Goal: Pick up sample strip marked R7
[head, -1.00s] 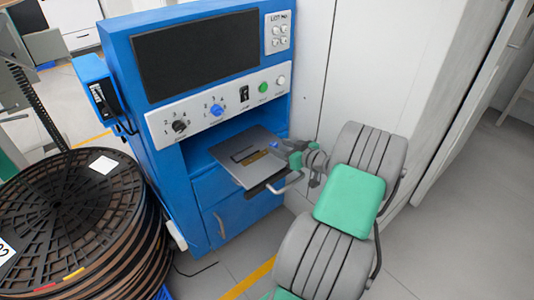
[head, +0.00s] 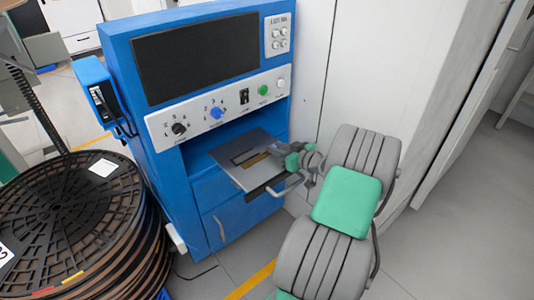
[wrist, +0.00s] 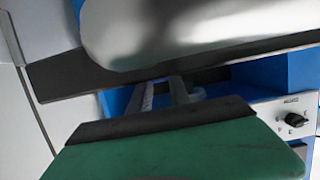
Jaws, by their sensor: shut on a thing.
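The tan sample strip (head: 254,160) lies at the grey pull-out tray (head: 232,172) of the blue machine, beside a dark slot. Its marking is too small to read. My gripper (head: 281,152) is at the tray's right side, at the strip's right end, with its fingers shut on the strip. The wrist view shows the narrow grey fingers (wrist: 168,92) close together beyond my green gripper body. The strip between the fingertips cannot be made out there. The tray's silver handle (head: 285,187) is below my gripper and appears apart from it.
The blue machine (head: 207,225) has a dark screen and a knob panel (head: 215,112) above the tray. Stacked black reels (head: 75,215) stand at the left. A white wall (head: 375,60) stands close behind my arm. Floor is open at the right.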

